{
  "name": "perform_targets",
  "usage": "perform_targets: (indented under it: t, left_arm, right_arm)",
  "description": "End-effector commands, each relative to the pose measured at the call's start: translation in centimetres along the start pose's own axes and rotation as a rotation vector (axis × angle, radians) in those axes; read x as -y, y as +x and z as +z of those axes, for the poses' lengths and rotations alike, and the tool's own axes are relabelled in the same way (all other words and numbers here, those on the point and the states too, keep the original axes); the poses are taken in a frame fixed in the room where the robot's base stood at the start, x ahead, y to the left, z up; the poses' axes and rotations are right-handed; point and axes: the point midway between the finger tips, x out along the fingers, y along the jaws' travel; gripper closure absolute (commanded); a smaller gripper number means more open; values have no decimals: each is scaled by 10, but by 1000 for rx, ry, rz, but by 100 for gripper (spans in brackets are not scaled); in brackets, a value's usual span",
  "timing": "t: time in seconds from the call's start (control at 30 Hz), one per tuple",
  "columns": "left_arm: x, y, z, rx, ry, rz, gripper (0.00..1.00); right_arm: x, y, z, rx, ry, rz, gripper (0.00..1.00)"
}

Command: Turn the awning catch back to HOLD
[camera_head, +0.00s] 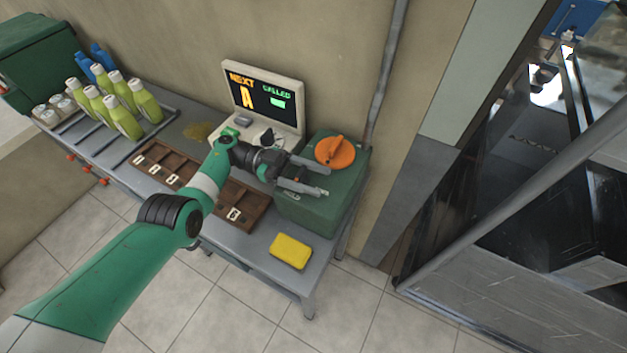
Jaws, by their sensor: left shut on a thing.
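An orange round knob (335,151) with a raised bar handle sits on top of the green box (318,212) at the right end of the bench. I cannot read any HOLD mark on it. My left gripper (326,181) is over the front of the box, just in front of the knob as seen here. Its two fingers point right, with a gap between them. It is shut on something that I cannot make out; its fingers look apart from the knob. My right gripper is not in view.
A monitor (263,90) reading NEXT A and CALLED stands behind my arm. A brown compartment tray (259,211) and a yellow block (290,251) lie along the bench front. Several yellow-green bottles (123,118) stand at left. A grey pipe (387,75) rises behind the box.

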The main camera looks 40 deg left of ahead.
Motion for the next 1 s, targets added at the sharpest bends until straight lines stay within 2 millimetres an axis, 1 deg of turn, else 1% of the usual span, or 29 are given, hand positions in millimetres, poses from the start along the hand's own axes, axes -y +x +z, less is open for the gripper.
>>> perform_targets:
  t: [0.03,0.23,0.27,0.4,0.43,0.67,0.77,0.87,0.97,1.0]
  left_arm:
    - [0,0,-3,-3,4,2,91]
    - [0,0,-3,-3,4,2,91]
    - [0,0,-3,-3,4,2,33]
    - [0,0,-2,-2,3,1,8]
    - [0,0,-2,-2,3,1,5]
    - [0,0,-1,-1,1,0,5]
    - [0,-3,0,-1,1,-1,5]
    - [1,-14,3,-1,2,-3,5]
    - [1,-35,6,0,3,-5,5]
    - [1,-46,9,0,3,-5,5]
  right_arm:
    - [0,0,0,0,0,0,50]
    - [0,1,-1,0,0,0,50]
    - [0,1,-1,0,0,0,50]
    - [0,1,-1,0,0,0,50]
    - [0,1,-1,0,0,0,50]
    - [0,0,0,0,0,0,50]
    - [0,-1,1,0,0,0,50]
    - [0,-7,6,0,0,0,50]
    - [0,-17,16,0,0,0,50]
    - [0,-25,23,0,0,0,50]
